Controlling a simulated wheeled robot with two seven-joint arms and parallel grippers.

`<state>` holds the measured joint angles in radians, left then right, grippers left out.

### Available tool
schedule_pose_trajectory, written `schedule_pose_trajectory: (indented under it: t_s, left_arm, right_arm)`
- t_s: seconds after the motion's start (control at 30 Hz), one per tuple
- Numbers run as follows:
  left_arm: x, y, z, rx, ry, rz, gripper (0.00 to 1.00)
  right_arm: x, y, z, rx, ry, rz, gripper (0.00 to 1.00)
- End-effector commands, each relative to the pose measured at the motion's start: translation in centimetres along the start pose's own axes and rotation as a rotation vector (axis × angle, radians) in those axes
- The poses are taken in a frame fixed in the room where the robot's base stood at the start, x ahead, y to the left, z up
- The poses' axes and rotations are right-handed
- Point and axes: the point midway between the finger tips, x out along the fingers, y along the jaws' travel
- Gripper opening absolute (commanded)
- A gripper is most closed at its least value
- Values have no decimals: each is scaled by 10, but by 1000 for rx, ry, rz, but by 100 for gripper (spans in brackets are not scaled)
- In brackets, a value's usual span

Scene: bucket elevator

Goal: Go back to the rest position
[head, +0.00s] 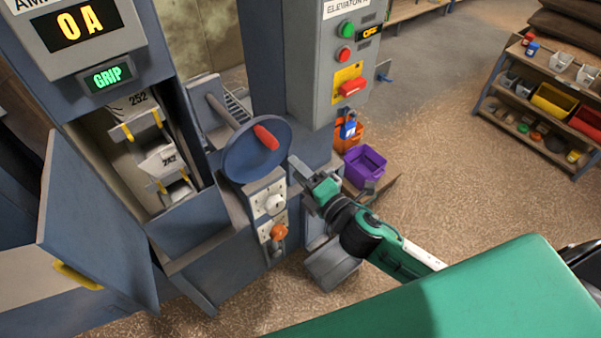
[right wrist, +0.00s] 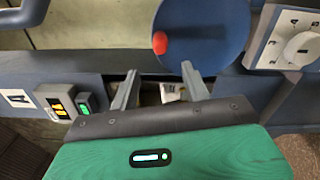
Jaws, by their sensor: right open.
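My right gripper (head: 299,172) is just right of the blue handwheel (head: 245,160) in the head view, holding nothing that I can see. In the right wrist view its two fingers (right wrist: 161,85) stand apart with a gap between them. The blue wheel (right wrist: 220,30) with its red knob (right wrist: 160,43) lies beyond the fingertips, and I see no finger closed on the knob. In the head view the red knob (head: 266,137) is at the wheel's upper right. My left gripper is not in view.
An open blue door (head: 95,215) and bucket shaft (head: 155,150) are at left. The wheel's cabinet carries a white dial (head: 274,203) and orange knob (head: 279,231). A control box (head: 325,60), purple bin (head: 365,165) and shelf (head: 540,120) stand beyond. Open floor lies right.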

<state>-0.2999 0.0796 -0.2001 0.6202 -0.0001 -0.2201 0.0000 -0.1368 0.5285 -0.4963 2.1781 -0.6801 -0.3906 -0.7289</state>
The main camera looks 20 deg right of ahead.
Motion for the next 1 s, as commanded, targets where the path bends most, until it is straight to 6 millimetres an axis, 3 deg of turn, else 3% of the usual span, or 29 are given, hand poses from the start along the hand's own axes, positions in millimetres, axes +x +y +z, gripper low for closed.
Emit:
schedule_pose_trajectory:
  t_s: [0.43,0.57,0.67,0.77,0.87,1.0]
  left_arm:
    - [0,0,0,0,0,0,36]
    - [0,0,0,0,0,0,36]
    - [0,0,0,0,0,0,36]
    - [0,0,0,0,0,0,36]
    - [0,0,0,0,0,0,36]
    - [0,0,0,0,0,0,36]
  right_arm:
    - [1,-1,0,2,-1,-2,48]
    - [5,-28,4,44,-14,-50,48]
    - [10,-81,10,130,-42,-143,48]
    - [7,-155,15,260,-90,-271,48]
    - [-7,-232,18,403,-154,-400,48]
    - [-44,-333,14,607,-265,-569,48]
